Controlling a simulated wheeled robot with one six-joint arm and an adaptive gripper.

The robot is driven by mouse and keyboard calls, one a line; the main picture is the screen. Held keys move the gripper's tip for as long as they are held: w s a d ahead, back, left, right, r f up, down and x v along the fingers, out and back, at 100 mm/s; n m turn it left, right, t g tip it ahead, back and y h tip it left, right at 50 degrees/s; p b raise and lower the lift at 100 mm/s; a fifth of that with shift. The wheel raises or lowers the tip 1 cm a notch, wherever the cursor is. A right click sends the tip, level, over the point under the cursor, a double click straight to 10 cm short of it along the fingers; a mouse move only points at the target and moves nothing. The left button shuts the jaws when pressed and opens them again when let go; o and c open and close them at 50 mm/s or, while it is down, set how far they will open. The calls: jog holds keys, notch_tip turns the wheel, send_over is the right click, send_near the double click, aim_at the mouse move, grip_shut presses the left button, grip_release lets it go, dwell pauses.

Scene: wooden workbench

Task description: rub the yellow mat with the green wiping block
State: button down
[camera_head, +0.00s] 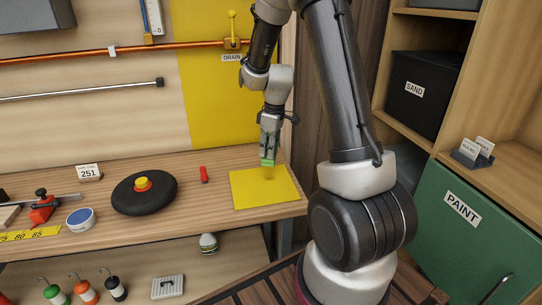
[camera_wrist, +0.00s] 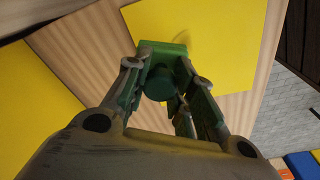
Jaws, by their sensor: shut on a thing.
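The yellow mat (camera_head: 246,191) lies flat on the right end of the wooden workbench (camera_head: 221,160). My gripper (camera_head: 268,155) points down over the mat and is shut on the green wiping block (camera_head: 267,163). In the wrist view my gripper's fingers (camera_wrist: 165,95) close around the block's round green knob, and the flat green block (camera_wrist: 147,48) shows over the yellow mat (camera_wrist: 213,22). The block is at or just above the mat; I cannot tell whether it touches. My fingers hide part of the block.
Left of the mat are a red marker-like object (camera_head: 204,174), a black disc with a red and yellow button (camera_head: 143,190), a label card reading 251 (camera_head: 88,172) and a blue-topped round tin (camera_head: 81,218). A yellow valve handle labelled DRAIN (camera_head: 232,42) is on the wall behind.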

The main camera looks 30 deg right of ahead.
aim_at(268, 145)
jog(key=shift+r, duration=1.8)
